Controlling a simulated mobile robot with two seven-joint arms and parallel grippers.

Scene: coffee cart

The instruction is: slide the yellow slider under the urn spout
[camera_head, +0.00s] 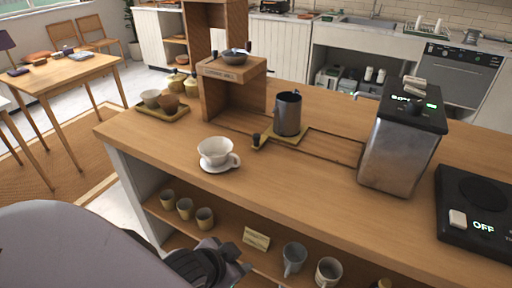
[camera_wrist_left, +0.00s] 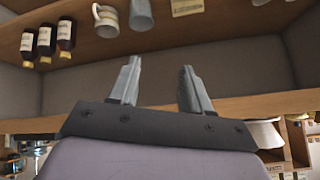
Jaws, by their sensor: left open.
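The yellow slider (camera_head: 297,138) is a flat plate with a dark knob at its left end, set in a grooved track on the wooden counter. A grey metal pitcher (camera_head: 288,114) stands upright on it. The track runs right toward the steel urn (camera_head: 398,150), whose small spout (camera_head: 367,96) sticks out at its upper left. The slider is left of the spout, apart from it. My left gripper (camera_head: 232,264) is low in front of the counter, beside the shelf and apart from the slider. Its two fingers stand open and empty in the left wrist view (camera_wrist_left: 158,80).
A white cup on a saucer (camera_head: 217,155) stands near the counter's front edge, left of the slider. The wooden mill stand (camera_head: 232,90) is behind it. A black hot plate (camera_head: 480,210) is at right. Several cups stand on the shelf (camera_head: 225,232) below.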

